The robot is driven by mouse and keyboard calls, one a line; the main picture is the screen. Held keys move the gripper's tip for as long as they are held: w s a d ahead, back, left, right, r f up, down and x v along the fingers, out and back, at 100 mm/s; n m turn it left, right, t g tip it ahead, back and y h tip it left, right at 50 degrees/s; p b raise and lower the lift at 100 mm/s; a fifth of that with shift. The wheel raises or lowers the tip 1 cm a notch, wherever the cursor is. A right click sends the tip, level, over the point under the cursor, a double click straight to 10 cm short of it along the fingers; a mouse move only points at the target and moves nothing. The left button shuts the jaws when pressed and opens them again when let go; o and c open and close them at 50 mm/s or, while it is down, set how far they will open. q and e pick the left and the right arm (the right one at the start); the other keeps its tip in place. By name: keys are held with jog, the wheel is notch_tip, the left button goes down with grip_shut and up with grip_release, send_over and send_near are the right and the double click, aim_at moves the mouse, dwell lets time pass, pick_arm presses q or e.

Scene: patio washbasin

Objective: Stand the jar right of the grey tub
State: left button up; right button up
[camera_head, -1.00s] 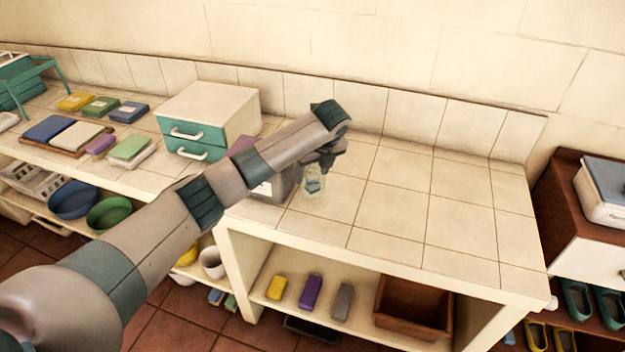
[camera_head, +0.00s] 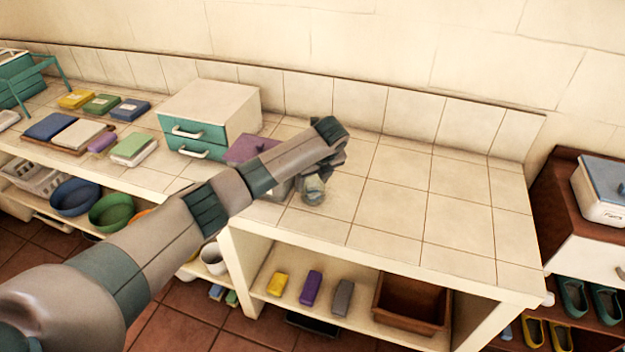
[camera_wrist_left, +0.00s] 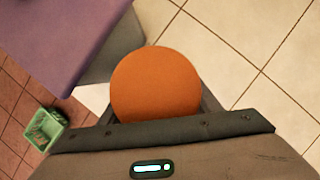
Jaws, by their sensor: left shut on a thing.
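The jar (camera_head: 314,185) is in my left gripper (camera_head: 322,174), upright or nearly so, over the counter just right of the grey tub. Its round orange lid (camera_wrist_left: 156,84) fills the middle of the left wrist view, and the gripper's fingers are mostly hidden below it. I cannot tell whether the jar's base touches the tiles. The grey tub (camera_head: 280,190) has a purple top (camera_head: 243,149) and is partly hidden behind my left arm. In the left wrist view its purple top (camera_wrist_left: 55,40) and grey side (camera_wrist_left: 115,62) lie left of the jar. My right gripper is not in view.
The tiled counter (camera_head: 440,200) is bare right of the jar. A drawer box with teal fronts (camera_head: 208,118) stands behind the tub to the left. The shelf below holds a yellow block (camera_head: 277,284), a purple block (camera_head: 311,288), a grey block (camera_head: 342,297) and a brown bin (camera_head: 412,305).

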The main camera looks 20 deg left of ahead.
pick_arm(q)
jog(key=o, duration=1.2)
jog(key=shift+r, duration=0.1)
jog(key=b+v, duration=0.2)
jog(key=v, duration=1)
jog(key=shift+b, duration=0.4)
jog(key=shift+w+r, duration=0.1)
